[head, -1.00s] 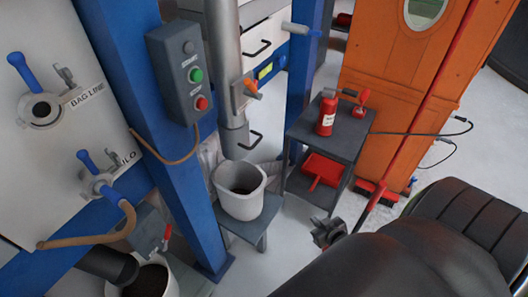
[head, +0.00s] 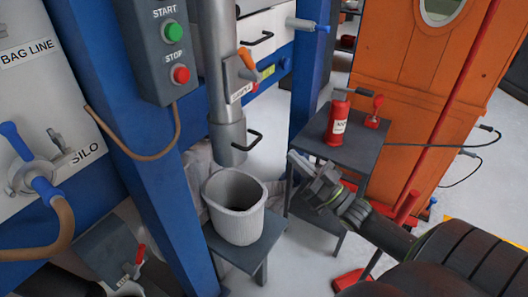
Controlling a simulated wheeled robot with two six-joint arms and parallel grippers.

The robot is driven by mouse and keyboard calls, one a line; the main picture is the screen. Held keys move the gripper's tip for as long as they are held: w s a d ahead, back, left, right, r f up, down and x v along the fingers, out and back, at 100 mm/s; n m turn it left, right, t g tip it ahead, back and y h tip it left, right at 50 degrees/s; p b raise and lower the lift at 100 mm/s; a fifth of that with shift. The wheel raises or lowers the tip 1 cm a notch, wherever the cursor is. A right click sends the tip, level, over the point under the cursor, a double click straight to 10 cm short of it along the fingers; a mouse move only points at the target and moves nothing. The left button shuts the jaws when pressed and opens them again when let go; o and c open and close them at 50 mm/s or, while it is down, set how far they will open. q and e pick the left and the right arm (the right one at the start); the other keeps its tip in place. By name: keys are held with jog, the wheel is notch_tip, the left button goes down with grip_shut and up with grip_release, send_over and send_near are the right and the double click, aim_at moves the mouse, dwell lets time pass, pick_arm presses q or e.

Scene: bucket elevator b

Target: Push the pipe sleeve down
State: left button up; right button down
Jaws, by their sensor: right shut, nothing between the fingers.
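The pipe sleeve (head: 228,140) is a grey cylinder around the lower end of the vertical grey pipe (head: 217,60). A dark loop handle (head: 252,141) sticks out from its right side. The sleeve's lower end is above a pale ribbed bucket (head: 238,228), with a gap between them. My right gripper (head: 298,164) is shut and empty. It is to the right of the sleeve and a little lower in the picture, apart from the handle. My left gripper is not in view.
The bucket stands on a small grey stool (head: 262,245). A grey cart (head: 345,152) with a red extinguisher (head: 338,118) is behind my right gripper. A blue post (head: 130,150) with a start/stop box (head: 160,45) stands left. An orange-handled lever (head: 248,62) is on the pipe.

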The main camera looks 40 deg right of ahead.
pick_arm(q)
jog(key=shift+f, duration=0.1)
pick_arm(e)
jog(key=shift+s+a+r+y, duration=0.15)
jog(key=shift+a+r+y, duration=0.05)
jog(key=shift+r+y, duration=0.15)
